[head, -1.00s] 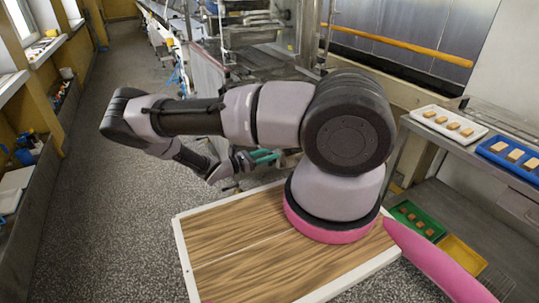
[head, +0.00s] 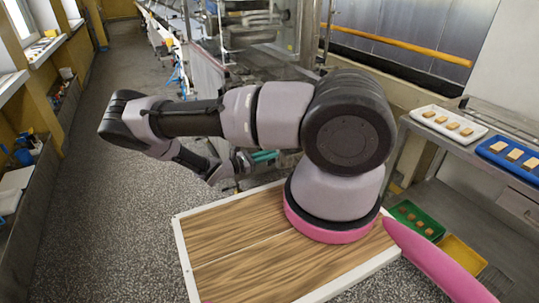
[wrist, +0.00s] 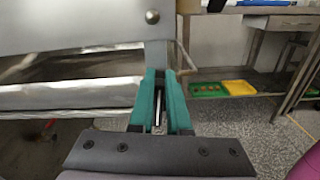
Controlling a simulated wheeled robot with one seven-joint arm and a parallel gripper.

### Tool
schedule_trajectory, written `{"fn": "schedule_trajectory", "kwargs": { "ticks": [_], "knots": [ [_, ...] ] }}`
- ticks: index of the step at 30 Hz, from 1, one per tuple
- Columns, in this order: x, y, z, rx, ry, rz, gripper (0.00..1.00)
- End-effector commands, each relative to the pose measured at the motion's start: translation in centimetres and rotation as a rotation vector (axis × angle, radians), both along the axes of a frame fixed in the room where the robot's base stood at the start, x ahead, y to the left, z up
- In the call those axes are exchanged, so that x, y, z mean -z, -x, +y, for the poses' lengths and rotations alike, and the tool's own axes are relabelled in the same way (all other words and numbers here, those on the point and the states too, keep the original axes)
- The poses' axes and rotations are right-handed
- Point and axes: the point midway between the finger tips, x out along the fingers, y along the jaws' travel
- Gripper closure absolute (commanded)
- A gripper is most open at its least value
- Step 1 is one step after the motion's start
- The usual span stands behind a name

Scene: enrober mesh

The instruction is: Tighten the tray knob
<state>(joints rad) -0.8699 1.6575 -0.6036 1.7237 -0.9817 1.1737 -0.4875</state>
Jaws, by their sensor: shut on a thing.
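My gripper (wrist: 161,92) shows in the wrist view as two teal fingers close together, reaching to the edge of a steel machine. It is shut on the tray knob, which is mostly hidden between the fingers; a narrow metal piece (wrist: 158,112) shows in the gap. In the head view my gripper (head: 265,156) is small, beyond my bent arm, at the machine's lower side, and the knob cannot be made out. How tight the knob sits cannot be seen.
The steel machine (wrist: 70,60) fills the left of the wrist view. A bench at right holds a white tray (head: 447,123) and a blue tray (head: 510,155) of pieces. Green (head: 416,219) and yellow (head: 462,256) trays lie on its lower shelf. The speckled floor at left is clear.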

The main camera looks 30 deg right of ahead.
Motion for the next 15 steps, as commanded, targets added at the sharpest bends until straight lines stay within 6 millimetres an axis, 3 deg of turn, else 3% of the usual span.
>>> {"fn": "schedule_trajectory", "kwargs": {
  "ticks": [15],
  "knots": [
    [0.8, 1.5, 0.0, 0.0, -0.02, -0.47, 1.0]
  ]
}}
